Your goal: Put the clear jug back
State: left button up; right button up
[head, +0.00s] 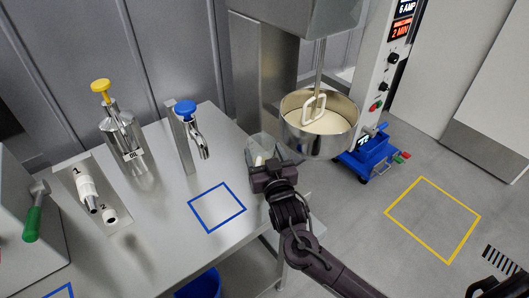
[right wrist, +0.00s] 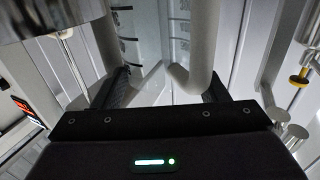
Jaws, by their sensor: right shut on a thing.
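The clear jug (head: 264,148) is see-through with a pale handle and is held near the table's right edge, just left of the mixer bowl (head: 318,135). My right gripper (head: 268,168) is shut on the jug, in front of it and partly hiding it. In the right wrist view the jug's thick white handle (right wrist: 202,45) stands between the fingers, and dark measuring marks show on its clear wall (right wrist: 130,45). A blue square outline (head: 217,207) on the table is empty. I cannot tell how high the jug is above the table.
The bowl holds pale dough and a white hook (head: 314,108). A blue-handled tap (head: 187,130) and a steel oil dispenser with a yellow top (head: 121,137) stand on the table (head: 160,235). A blue wheeled base (head: 366,157) and a yellow floor square (head: 433,219) lie right.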

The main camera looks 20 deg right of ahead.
jog(key=shift+r, duration=0.1)
jog(key=o, duration=1.5)
jog(key=shift+f, duration=0.2)
jog(key=shift+c, duration=0.2)
jog(key=o, duration=0.3)
